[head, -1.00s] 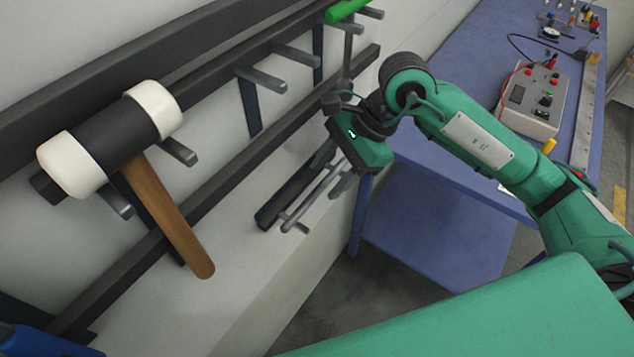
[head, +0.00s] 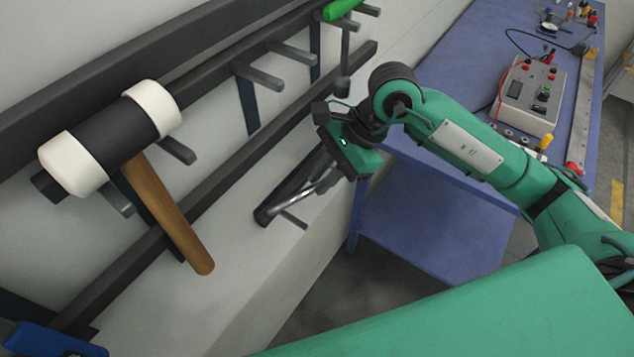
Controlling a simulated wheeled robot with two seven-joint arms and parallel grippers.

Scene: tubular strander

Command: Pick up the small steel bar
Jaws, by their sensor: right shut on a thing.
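My right gripper (head: 325,177) is in the middle of the head view, beside the lower part of the wall rack, with its green body above its fingers. It is shut on the small steel bar (head: 303,193), a thin grey rod that slants down and to the left from the fingers. The bar looks slightly blurred, and its upper end is hidden by the gripper. The bar is close to a dark rack upright and a short peg (head: 292,219); I cannot tell whether it touches them. My left gripper is not in view.
A mallet (head: 170,210) with white faces hangs on rack pegs at the left. Empty pegs (head: 258,76) stick out above the gripper. A green-handled tool (head: 341,9) hangs at the top. A blue table (head: 430,215) with a meter box (head: 529,97) stands at the right.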

